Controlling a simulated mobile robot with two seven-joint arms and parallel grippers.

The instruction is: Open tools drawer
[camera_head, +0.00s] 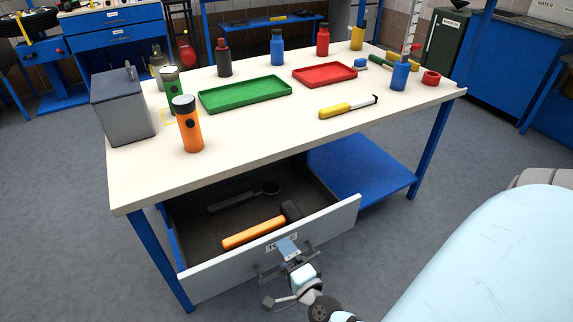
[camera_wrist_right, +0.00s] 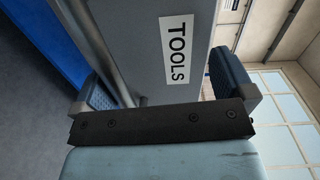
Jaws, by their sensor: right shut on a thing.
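The tools drawer (camera_head: 340,219) under the workbench stands pulled out, its inside in view. Its pale grey front carries a "TOOLS" label, partly hidden by my gripper in the head view and readable in the right wrist view (camera_wrist_right: 177,52). An orange-handled hammer (camera_head: 255,232) and a dark tool with a round end (camera_head: 240,199) lie in it. My right gripper (camera_head: 288,254) is at the drawer front, shut on the drawer's handle (camera_head: 267,274). In the right wrist view its blue finger pads (camera_wrist_right: 165,88) sit either side of the handle. My left gripper is not in view.
The white bench top (camera_head: 260,136) holds an orange flashlight (camera_head: 188,127), a grey bin (camera_head: 122,110), green (camera_head: 245,93) and red (camera_head: 325,74) trays, a yellow-handled tool (camera_head: 347,107) and several bottles. A blue lower shelf (camera_head: 358,172) is right of the drawer. Floor in front is clear.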

